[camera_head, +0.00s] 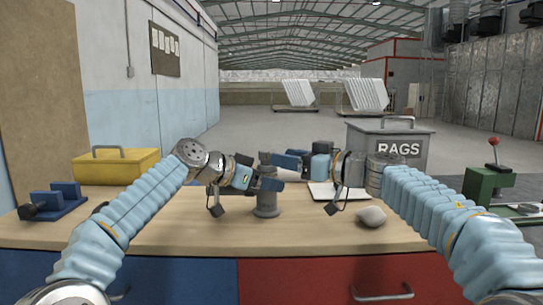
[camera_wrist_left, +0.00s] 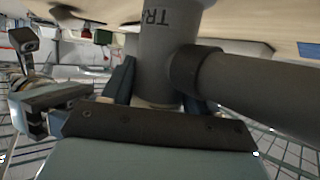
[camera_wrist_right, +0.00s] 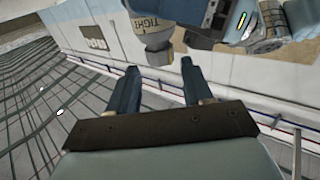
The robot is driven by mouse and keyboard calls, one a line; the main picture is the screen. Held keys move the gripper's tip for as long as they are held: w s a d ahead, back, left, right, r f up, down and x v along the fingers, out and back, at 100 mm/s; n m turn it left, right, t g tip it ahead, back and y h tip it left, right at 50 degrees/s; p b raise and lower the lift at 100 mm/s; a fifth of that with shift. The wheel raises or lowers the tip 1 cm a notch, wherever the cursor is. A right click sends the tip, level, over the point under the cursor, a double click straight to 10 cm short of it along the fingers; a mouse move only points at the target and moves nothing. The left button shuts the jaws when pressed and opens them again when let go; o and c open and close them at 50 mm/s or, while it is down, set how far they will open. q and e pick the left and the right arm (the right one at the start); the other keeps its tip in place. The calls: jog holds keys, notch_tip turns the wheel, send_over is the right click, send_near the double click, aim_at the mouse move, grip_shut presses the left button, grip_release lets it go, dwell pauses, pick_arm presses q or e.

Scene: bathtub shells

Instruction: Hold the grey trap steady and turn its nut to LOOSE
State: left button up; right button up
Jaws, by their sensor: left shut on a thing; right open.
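The grey trap (camera_head: 266,206) stands upright on the wooden bench, partly hidden by my grippers. My left gripper (camera_head: 262,182) is shut on its body; in the left wrist view its fingers lie on either side of the grey body (camera_wrist_left: 168,35), which has part of a word on it, and a side pipe (camera_wrist_left: 265,88) runs right. My right gripper (camera_head: 290,163) is higher, just right of the trap. In the right wrist view its fingers (camera_wrist_right: 156,72) are open and empty, with the nut (camera_wrist_right: 150,25), lettered TIGHT, beyond their tips and apart from them.
A yellow toolbox (camera_head: 118,168) and a blue fixture (camera_head: 52,202) stand on the left. A grey RAGS bin (camera_head: 390,152) is behind on the right. A white sheet (camera_head: 322,191) and a grey stone-like lump (camera_head: 371,216) lie right of the trap. The bench front is clear.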

aim_at(272, 151)
jog(key=x, duration=0.5)
jog(key=shift+c, duration=0.3)
jog(key=c, duration=0.7)
